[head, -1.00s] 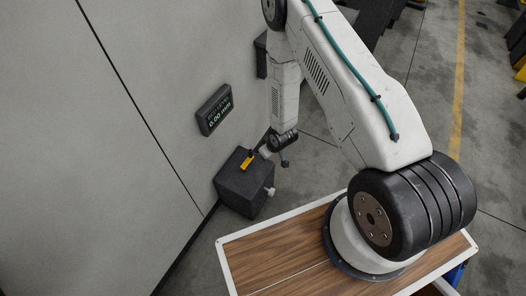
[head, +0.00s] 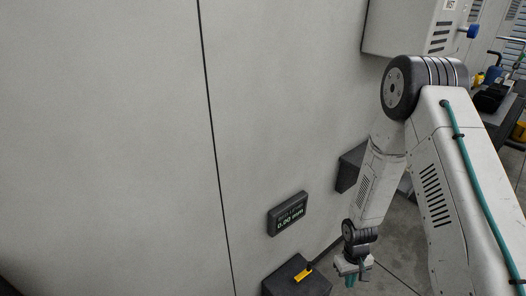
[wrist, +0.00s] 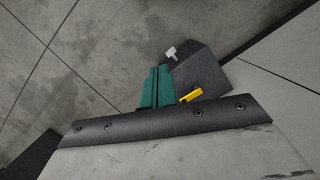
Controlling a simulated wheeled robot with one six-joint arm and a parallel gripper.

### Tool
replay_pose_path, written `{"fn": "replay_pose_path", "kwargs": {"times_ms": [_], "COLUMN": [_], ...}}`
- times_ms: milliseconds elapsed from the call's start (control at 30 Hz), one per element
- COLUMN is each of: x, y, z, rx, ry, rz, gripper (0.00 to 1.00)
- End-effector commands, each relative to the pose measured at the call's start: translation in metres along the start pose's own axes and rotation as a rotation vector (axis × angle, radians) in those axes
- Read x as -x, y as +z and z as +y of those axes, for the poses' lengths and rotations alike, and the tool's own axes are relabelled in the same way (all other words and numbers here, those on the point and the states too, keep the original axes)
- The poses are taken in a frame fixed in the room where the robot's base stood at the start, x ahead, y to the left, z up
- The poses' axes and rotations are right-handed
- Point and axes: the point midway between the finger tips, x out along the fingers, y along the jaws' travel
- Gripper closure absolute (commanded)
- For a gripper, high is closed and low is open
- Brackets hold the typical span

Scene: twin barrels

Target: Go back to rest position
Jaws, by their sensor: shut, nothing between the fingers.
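My gripper (head: 350,280) hangs at the end of my arm at the lower right of the head view, just right of a dark box on the wall. In the wrist view its green fingers (wrist: 157,88) are together with nothing between them. The dark box (head: 283,285) carries a yellow lever (head: 303,274) on its top. In the wrist view the box (wrist: 205,70) lies beyond the fingers, with the yellow lever (wrist: 191,96) and a pale knob (wrist: 170,53) showing.
A display (head: 287,214) reading 0.00 mm is on the grey wall (head: 110,130). A dark block (head: 350,168) and a light cabinet (head: 415,28) stick out from the wall near my arm. Grey floor (wrist: 80,75) is open to the left in the wrist view.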

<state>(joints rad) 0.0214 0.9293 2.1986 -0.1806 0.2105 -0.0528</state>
Motion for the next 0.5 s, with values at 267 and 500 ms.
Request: {"fn": "replay_pose_path", "kwargs": {"times_ms": [267, 500], "x": [0.136, 0.235], "y": [0.039, 0.088], "z": [0.001, -0.008], "rx": [-0.078, -0.135], "ry": [0.012, 0.008], "rz": [-0.094, -0.123], "gripper": [1.00, 1.00]}}
